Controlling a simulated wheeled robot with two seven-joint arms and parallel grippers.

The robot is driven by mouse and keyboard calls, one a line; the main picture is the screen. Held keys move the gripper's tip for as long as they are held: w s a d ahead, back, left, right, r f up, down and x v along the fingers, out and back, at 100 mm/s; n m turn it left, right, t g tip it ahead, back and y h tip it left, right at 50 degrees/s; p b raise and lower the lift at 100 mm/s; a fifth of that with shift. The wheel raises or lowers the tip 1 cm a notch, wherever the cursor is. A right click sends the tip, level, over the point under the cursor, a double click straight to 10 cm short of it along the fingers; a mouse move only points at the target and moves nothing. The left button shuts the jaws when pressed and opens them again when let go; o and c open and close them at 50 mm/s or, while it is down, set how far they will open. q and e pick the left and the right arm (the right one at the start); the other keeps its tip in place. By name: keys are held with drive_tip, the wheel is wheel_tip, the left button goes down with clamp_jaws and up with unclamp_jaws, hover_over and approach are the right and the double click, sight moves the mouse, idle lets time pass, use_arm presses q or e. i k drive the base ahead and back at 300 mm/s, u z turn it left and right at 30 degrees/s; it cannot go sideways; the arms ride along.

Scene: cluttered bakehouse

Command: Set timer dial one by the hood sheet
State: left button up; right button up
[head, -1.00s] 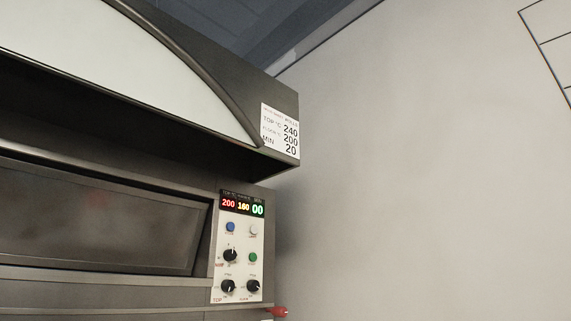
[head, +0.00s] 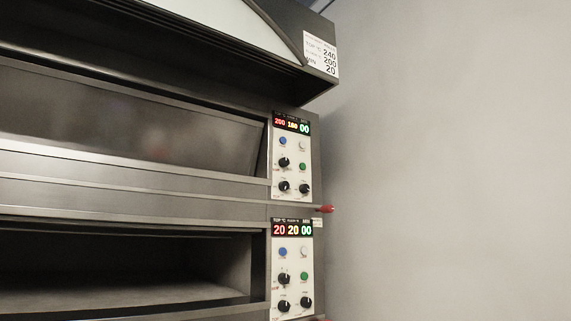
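The hood sheet (head: 321,55) is a white paper on the hood's corner, reading TOP 240, FLOOR 200, MIN 20. Below it, the upper control panel (head: 292,157) has a display (head: 292,124) showing 200 in red, 180 or 160 in yellow and 00 in green. This panel has three black dials: one mid-left (head: 284,162), one lower left (head: 285,188) and one lower right (head: 305,188). Their small labels are too blurred to read. The lower control panel (head: 293,268) shows 20, 20 and 00 and has similar dials. Neither gripper is in view.
The upper oven door (head: 130,115) is shut. The lower oven chamber (head: 120,270) looks open and dark inside. A red-tipped piece (head: 325,209) sticks out to the right between the panels. A plain grey wall (head: 450,160) fills the right side.

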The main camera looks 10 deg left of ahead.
sight(284, 162)
drive_tip(key=u, duration=1.2)
drive_tip(key=i, duration=1)
drive_tip(key=z, duration=0.2)
